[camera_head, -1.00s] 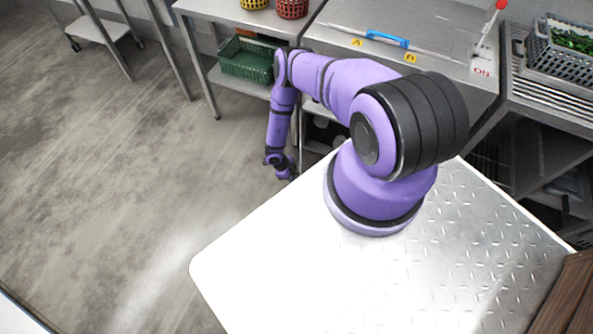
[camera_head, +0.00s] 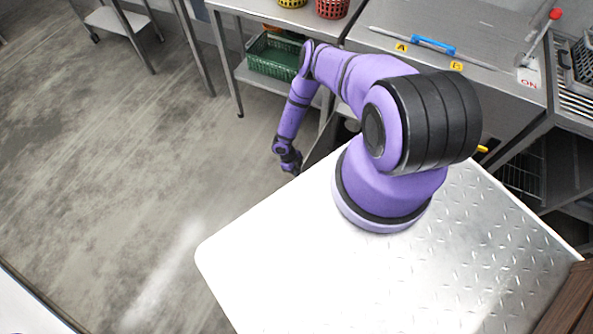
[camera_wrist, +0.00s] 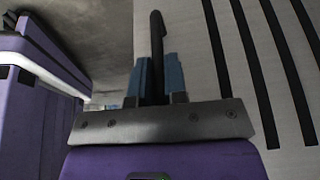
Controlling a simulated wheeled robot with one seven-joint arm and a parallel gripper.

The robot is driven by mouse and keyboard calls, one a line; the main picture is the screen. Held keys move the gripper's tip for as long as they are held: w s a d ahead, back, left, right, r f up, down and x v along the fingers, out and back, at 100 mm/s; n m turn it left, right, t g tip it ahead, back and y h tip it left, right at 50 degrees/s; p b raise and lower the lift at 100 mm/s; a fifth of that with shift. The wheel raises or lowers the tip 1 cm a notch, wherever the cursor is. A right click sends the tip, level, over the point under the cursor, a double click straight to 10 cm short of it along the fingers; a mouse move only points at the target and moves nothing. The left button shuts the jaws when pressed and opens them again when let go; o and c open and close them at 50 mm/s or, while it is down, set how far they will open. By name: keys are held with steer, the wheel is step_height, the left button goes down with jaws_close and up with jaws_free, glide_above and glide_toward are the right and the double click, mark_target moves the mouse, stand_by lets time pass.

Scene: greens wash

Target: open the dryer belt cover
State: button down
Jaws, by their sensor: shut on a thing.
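In the wrist view, my gripper (camera_wrist: 156,80) has its blue fingers shut on a black bar handle (camera_wrist: 157,40). Beside it on the right is a pale panel with long dark slots (camera_wrist: 215,60), which looks like the cover. In the head view, my purple arm reaches down left of the steel counter, with its wrist low near the floor. The fingertips and handle are hidden there. A dark panel (camera_head: 322,152) stands out between my wrist and my base; it may be the same cover.
The steel counter (camera_head: 490,85) carries a blue handle (camera_head: 433,45), labels and a red-knobbed lever (camera_head: 545,35). A green crate (camera_head: 273,55) sits on a shelf below red (camera_head: 332,8) and yellow (camera_head: 292,2) baskets. The floor (camera_head: 120,170) to the left is clear.

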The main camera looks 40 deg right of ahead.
steer(key=shift+s+a, duration=0.1)
steer(key=shift+a, duration=0.1)
steer(key=c, duration=1.2)
jaws_free()
steer(key=shift+o, duration=0.2)
steer(key=shift+d, duration=0.1)
steer(key=shift+r, duration=0.1)
steer(key=v, duration=1)
steer(key=shift+w+r, duration=0.2)
steer(key=shift+r, duration=0.1)
steer(key=shift+w, duration=0.1)
